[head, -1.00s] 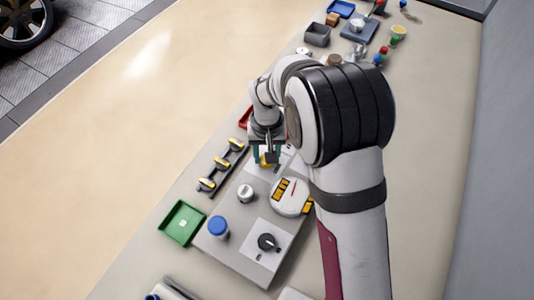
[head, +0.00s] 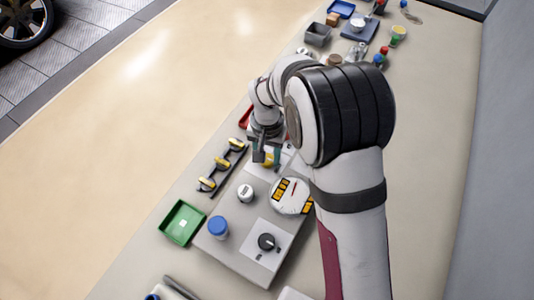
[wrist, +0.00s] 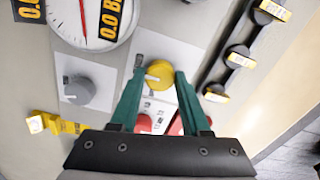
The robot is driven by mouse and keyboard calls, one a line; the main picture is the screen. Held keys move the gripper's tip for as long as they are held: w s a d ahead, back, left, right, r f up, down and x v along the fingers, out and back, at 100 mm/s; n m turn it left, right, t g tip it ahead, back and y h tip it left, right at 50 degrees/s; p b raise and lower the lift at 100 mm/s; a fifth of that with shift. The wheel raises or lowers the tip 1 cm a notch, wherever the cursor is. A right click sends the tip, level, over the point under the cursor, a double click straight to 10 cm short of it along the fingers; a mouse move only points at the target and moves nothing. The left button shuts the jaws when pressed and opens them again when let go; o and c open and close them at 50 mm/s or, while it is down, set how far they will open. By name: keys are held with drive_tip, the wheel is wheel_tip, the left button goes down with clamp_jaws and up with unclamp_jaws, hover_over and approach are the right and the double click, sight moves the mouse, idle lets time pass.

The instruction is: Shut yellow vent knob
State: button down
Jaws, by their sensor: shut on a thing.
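The yellow vent knob (wrist: 159,75) sits on a white plate (wrist: 150,56) on the grey panel. In the wrist view it lies between the two green fingertips of my gripper (wrist: 158,78), which is shut on it. In the head view the yellow knob (head: 269,160) shows only in part beside my gripper (head: 266,158), and the fingers and wrist hide the rest of it.
A round gauge (head: 291,196) with a red needle stands close by. A grey knob (wrist: 80,90) is beside the yellow one. A rack of yellow-topped handles (head: 222,165), a blue cap (head: 218,226), a black dial (head: 267,242) and a green tray (head: 181,222) are near. A yellow tag (wrist: 55,124) lies near the fingers.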

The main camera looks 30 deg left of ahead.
sight(267, 159)
drive_tip(key=shift+c, duration=1.9)
unclamp_jaws()
drive_tip(key=shift+r, duration=0.15)
wheel_tip(267, 159, up, 16)
drive_tip(key=shift+f, duration=0.2)
